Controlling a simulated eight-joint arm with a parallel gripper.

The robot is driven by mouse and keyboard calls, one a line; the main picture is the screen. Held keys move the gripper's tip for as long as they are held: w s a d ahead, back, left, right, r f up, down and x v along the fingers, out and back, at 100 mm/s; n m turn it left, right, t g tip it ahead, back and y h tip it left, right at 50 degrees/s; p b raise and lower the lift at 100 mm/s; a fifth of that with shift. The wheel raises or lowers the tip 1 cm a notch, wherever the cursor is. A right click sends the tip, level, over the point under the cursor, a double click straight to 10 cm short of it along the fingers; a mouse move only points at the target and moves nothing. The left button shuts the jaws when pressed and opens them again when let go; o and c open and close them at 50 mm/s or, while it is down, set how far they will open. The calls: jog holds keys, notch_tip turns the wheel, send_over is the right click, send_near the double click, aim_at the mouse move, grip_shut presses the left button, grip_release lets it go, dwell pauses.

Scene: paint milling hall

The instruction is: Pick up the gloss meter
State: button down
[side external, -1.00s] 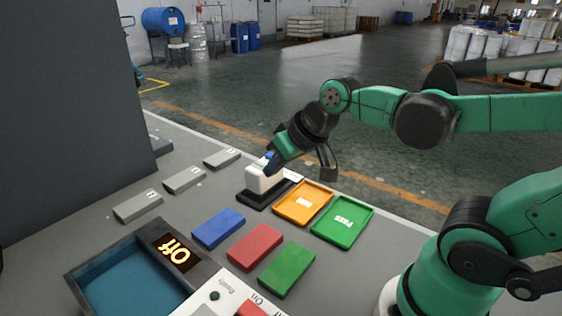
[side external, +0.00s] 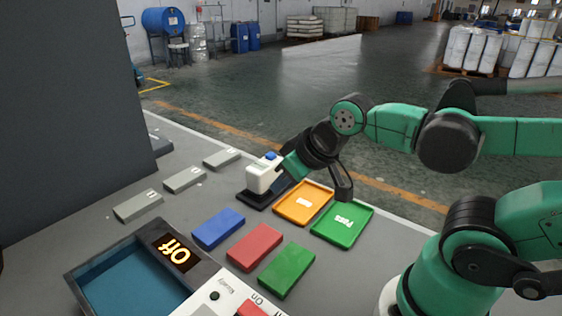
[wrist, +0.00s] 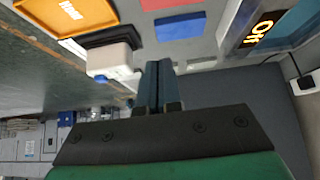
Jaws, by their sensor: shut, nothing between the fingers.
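The gloss meter is probably the white block with a blue button (side external: 264,174) on a black base (side external: 257,199), upright on the grey table. In the wrist view the meter (wrist: 113,60) is left of my fingertips, close to them. My gripper (wrist: 158,70) is shut and empty, its two fingers side by side. In the side view my green hand is just right of the meter; its fingertips are hidden there, and I cannot tell whether they touch the meter.
An orange tray (side external: 289,211) and a green "Pass" tray (side external: 325,230) lie right of the meter. Blue (side external: 218,228), red (side external: 255,247) and green (side external: 287,270) blocks lie in front. Grey blocks (side external: 184,179) lie left. A teal bin (side external: 131,275) and an "Off" display (side external: 175,249) are nearest.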

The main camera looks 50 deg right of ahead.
jog(key=shift+c, duration=0.2)
grip_release()
